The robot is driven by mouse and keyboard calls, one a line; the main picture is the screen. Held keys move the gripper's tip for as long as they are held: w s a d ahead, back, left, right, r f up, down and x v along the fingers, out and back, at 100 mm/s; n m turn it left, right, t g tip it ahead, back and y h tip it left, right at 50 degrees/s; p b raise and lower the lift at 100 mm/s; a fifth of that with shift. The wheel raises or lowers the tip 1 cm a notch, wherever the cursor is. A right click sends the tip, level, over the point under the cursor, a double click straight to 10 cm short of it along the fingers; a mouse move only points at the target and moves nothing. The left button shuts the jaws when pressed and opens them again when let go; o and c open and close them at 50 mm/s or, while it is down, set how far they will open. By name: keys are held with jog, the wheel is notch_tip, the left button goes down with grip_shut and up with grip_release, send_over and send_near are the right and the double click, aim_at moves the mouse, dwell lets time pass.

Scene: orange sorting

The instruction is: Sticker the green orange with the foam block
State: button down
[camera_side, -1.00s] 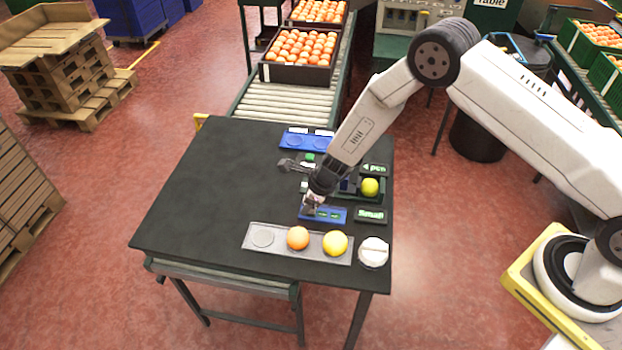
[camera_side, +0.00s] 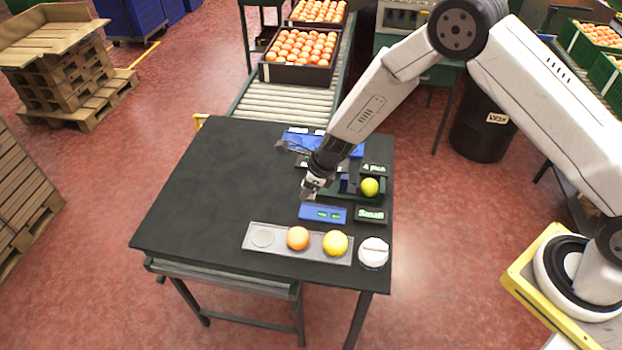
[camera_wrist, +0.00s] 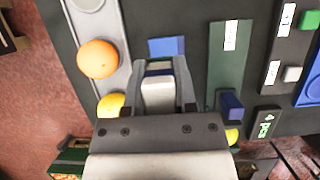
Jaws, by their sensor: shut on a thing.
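The green orange (camera_side: 369,187) is yellow-green and sits on a dark green holder (camera_side: 349,197) at the table's right side. Part of it shows in the wrist view (camera_wrist: 232,136). My gripper (camera_side: 308,190) is above the table, left of the green orange and apart from it. In the wrist view my gripper (camera_wrist: 165,75) is shut on the pale foam block (camera_wrist: 158,92). Its pressing face is hidden, so I cannot tell whether a sticker is on it. The blue sticker plate (camera_side: 307,212) with small green marks lies just in front of my gripper.
A grey tray (camera_side: 287,244) holds an orange fruit (camera_side: 298,238) and a yellow fruit (camera_side: 335,243), with one empty round spot. A white round object (camera_side: 374,252) is beside it. A "Small" label (camera_side: 370,215) lies right of the blue plate. The table's left side is clear.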

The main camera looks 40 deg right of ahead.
jog(key=shift+r, duration=0.45)
jog(key=shift+d, duration=0.1)
jog(key=d+r, duration=0.2)
jog(key=d, duration=0.7)
notch_tip(320, 180, up, 2)
send_over(368, 181)
jog(key=shift+r, duration=0.2)
jog(key=shift+f, duration=0.2)
jog(key=shift+f, duration=2.8)
jog(key=shift+f, duration=0.55)
jog(key=shift+r, duration=0.15)
